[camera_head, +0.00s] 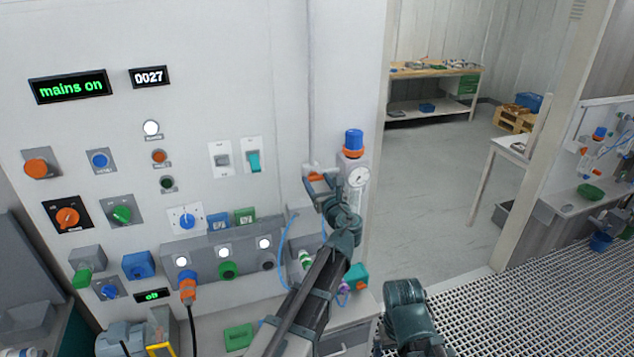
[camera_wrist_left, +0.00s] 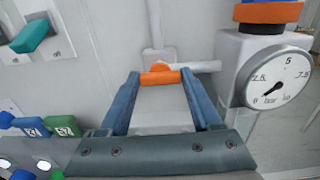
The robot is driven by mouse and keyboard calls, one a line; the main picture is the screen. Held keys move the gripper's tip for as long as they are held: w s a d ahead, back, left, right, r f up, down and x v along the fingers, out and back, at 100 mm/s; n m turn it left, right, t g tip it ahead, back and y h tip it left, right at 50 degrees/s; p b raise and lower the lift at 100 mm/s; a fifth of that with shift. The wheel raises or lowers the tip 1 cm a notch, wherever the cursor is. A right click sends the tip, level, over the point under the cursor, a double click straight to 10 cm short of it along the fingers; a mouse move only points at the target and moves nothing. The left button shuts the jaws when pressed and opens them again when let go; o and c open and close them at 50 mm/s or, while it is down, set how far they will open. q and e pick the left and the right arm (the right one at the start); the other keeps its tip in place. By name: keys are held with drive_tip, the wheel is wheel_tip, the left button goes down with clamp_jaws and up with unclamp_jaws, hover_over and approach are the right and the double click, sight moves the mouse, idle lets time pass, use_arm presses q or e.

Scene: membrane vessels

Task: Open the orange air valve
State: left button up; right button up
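The orange air valve (camera_head: 315,177) is on a pale pipe at the panel's right edge, left of the pressure gauge. In the left wrist view its orange handle (camera_wrist_left: 160,77) lies crosswise between my fingertips. My left gripper (camera_head: 318,181) is at the valve, its fingers apart on either side of the handle. In the left wrist view (camera_wrist_left: 160,80) the gaps beside the handle are very small, and I cannot tell whether the fingers touch it. The gauge (camera_wrist_left: 277,80) needle points low, near 0.
The blue-topped regulator (camera_head: 353,143) with an orange ring stands close right of my left gripper. The panel left of it carries many knobs, switches and a green "mains on" display (camera_head: 70,87). A blue hose hangs below. Open floor (camera_head: 430,180) lies to the right.

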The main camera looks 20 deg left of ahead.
use_arm(q)
drive_tip(key=c, duration=0.7)
drive_tip(key=shift+o, duration=0.2)
drive_tip(key=n, duration=0.8)
drive_tip(key=shift+s+a+n, duration=0.1)
drive_tip(key=shift+n, duration=0.2)
drive_tip(key=n, duration=0.3)
drive_tip(key=shift+f, duration=0.1)
drive_tip(key=shift+f+n, duration=0.1)
drive_tip(key=shift+n, duration=2)
